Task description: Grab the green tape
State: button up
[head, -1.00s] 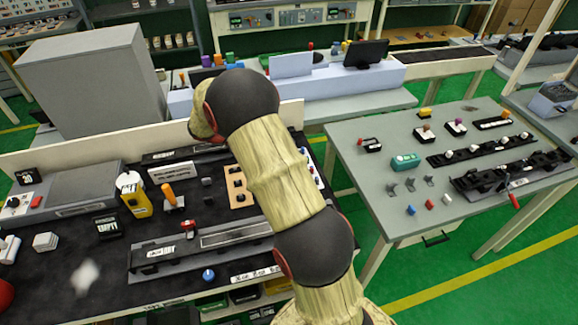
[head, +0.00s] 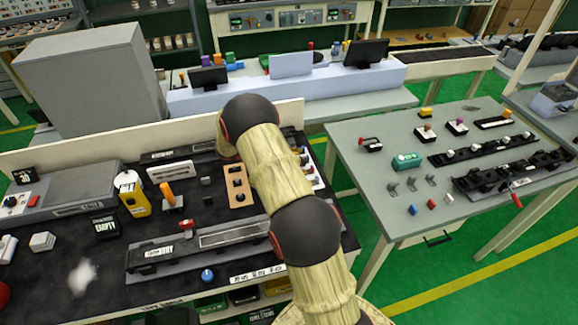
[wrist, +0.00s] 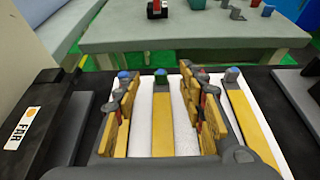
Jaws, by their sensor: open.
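In the wrist view my gripper (wrist: 163,98) is open, with one wood-patterned finger on each side of a yellow strip with a green end piece (wrist: 160,77). The strip lies on a white base and nothing is clamped. This green-ended piece is the likeliest green tape, but I cannot read a label. A similar strip with a blue end (wrist: 123,77) is partly hidden by the left finger. Another with a grey-blue end (wrist: 232,75) lies to the right. In the head view my arm hides the gripper and most of these pieces.
A black block labelled FAIR or similar (wrist: 38,125) stands at the left in the wrist view. In the head view a teal-green box (head: 406,161) sits on the grey table (head: 365,205) at the right, beyond a gap. The black-topped bench (head: 60,225) holds several fixtures.

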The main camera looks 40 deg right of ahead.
jog(key=x, duration=0.3)
jog(key=c, duration=0.4)
grip_shut()
dwell(0.3)
